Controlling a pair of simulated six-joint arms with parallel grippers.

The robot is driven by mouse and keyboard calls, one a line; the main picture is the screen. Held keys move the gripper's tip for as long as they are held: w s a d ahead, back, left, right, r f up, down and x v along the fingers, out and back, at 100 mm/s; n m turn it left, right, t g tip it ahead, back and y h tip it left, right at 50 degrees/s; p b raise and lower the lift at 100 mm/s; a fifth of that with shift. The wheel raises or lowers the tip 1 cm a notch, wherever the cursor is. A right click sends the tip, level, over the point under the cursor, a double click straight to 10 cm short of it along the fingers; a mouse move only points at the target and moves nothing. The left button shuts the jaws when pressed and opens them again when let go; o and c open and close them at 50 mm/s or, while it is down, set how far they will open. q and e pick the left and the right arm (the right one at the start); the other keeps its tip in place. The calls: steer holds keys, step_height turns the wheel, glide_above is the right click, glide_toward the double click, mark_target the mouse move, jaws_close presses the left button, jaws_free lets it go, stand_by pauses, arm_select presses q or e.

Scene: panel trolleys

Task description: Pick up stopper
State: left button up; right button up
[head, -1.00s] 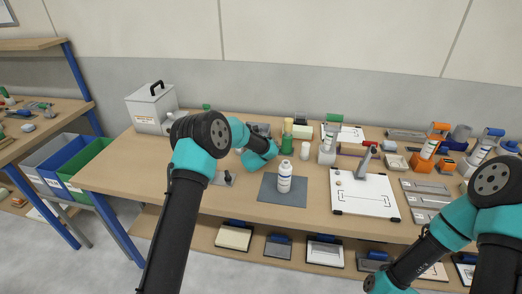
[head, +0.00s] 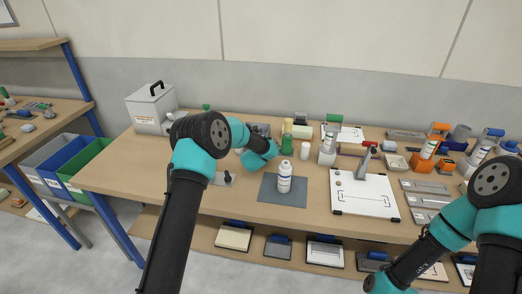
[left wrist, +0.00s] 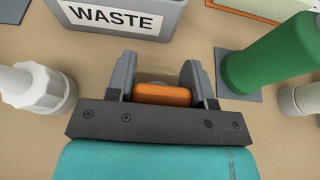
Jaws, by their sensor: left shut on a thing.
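My left gripper (left wrist: 162,90) is shut on an orange block-like piece, which I take to be the stopper (left wrist: 162,95). The piece sits between the two grey fingers, close to the palm; its far side is hidden. In the head view my left wrist is low over the back middle of the table, and its fingers are hidden behind the teal wrist. My right arm comes in at the right, with its gripper out of view.
A grey WASTE bin (left wrist: 120,18) is just beyond the left fingers. A green bottle (left wrist: 272,55) stands to their right and a white capped container (left wrist: 38,90) to their left. A white bottle (head: 285,178) stands on a grey mat (head: 268,192) nearer the table front.

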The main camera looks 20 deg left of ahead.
arm_select(q)
steer(key=shift+r, duration=0.1)
steer(key=shift+r, duration=1.5)
steer(key=shift+s+r, duration=0.2)
steer(key=shift+r, duration=0.05)
steer(key=s+d, duration=0.1)
steer(key=s, duration=0.4)
steer(key=s+d+r, duration=0.1)
steer(key=s+d, duration=0.1)
steer(key=s, duration=0.3)
steer(key=s+d, duration=0.1)
steer(key=s, duration=0.4)
steer(key=shift+d+r, duration=0.2)
steer(key=o, duration=0.7)
steer(key=c, duration=0.7)
steer(key=shift+r, duration=2)
